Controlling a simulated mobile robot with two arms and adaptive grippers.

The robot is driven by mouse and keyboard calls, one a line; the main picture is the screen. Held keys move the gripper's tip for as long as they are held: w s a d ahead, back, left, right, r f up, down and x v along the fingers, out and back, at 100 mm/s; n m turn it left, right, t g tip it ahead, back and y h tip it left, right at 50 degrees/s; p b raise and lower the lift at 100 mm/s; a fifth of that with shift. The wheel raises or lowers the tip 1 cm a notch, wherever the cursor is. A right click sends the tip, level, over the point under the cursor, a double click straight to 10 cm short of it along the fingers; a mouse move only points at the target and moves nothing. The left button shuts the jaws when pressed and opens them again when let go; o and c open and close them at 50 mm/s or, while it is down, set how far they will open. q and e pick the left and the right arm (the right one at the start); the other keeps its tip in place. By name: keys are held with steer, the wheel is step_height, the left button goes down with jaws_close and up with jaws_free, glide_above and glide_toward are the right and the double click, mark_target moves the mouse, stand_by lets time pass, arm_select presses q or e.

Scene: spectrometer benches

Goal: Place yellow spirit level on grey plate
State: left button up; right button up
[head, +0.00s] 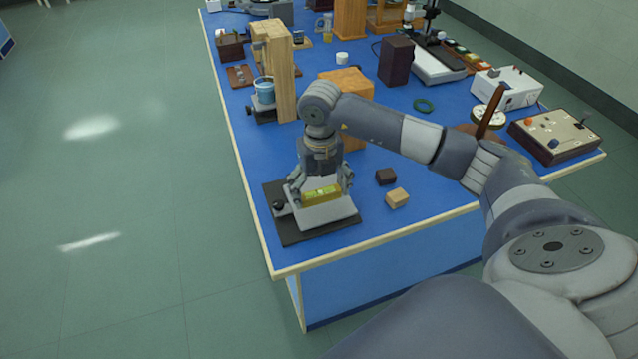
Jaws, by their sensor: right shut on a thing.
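The yellow spirit level (321,194) is between the fingers of my right gripper (321,190), which points down and is shut on it. The level is right at the top of the grey plate (325,214); I cannot tell whether it touches the plate. The grey plate sits on a dark base (287,233) with a dark knob (278,206) at its left, near the front left corner of the blue bench. My left gripper is not in view.
A dark block (386,176) and a wooden block (397,198) lie right of the plate. A large wooden block (346,82) and a tall wooden piece (277,62) stand behind. A control box (555,136) is at the right. The blue bench top (430,190) is clear at the front right.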

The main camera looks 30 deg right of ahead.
mark_target(319, 189)
steer(key=w+d, duration=0.1)
steer(key=w, duration=0.2)
steer(key=shift+d+f+p, duration=0.15)
steer(key=shift+d+p, duration=0.15)
steer(key=shift+d, duration=0.1)
steer(key=shift+w+d+f, duration=0.1)
steer(key=shift+f, duration=0.15)
step_height(319, 189, down, 2)
steer(key=shift+f+p, duration=0.2)
steer(key=shift+p, duration=0.5)
steer(key=shift+f, duration=0.3)
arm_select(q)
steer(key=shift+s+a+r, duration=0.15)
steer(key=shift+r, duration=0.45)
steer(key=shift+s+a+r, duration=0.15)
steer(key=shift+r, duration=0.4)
arm_select(e)
steer(key=shift+f, duration=0.1)
steer(key=shift+f, duration=0.15)
steer(key=o, duration=1)
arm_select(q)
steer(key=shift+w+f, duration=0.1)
